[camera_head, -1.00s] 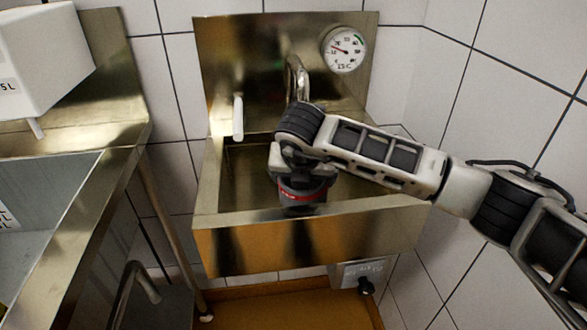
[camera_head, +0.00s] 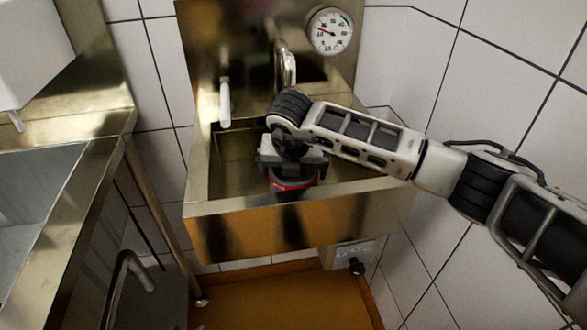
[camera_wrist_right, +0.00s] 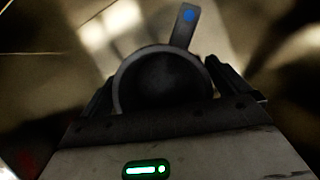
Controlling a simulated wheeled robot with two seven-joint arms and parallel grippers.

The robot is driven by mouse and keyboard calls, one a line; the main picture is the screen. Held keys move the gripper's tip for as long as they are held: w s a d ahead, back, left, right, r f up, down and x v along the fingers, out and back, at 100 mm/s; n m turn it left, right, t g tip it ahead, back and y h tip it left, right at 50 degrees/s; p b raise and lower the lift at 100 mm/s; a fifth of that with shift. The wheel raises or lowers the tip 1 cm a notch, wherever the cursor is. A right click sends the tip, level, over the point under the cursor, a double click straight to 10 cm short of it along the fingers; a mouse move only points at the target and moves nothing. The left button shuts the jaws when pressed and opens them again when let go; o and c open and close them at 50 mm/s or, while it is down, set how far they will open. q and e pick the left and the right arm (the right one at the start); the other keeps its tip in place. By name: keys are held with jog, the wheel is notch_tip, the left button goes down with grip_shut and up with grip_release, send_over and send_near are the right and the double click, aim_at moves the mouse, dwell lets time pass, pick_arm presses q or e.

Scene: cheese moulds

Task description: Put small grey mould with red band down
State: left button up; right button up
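My right gripper (camera_head: 291,170) is down at the sink, near the front wall. The small grey mould with its red band (camera_head: 294,185) is under and between its fingers. In the right wrist view the mould (camera_wrist_right: 163,82) is seen from above as a dark round opening with a grey rim and a tab with a blue dot. The fingers of my right gripper (camera_wrist_right: 165,88) lie close against both sides of the rim, so it looks shut on the mould. Whether the mould's base touches the sink is hidden. My left gripper is not in view.
The steel sink (camera_head: 350,215) has a tap (camera_head: 286,65) and a white lever (camera_head: 225,103) behind my gripper. A dial thermometer (camera_head: 331,31) is on the back panel. Another steel basin (camera_head: 95,190) with a white container (camera_head: 35,50) above it stands left.

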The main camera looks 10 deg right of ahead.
jog(key=v, duration=1.2)
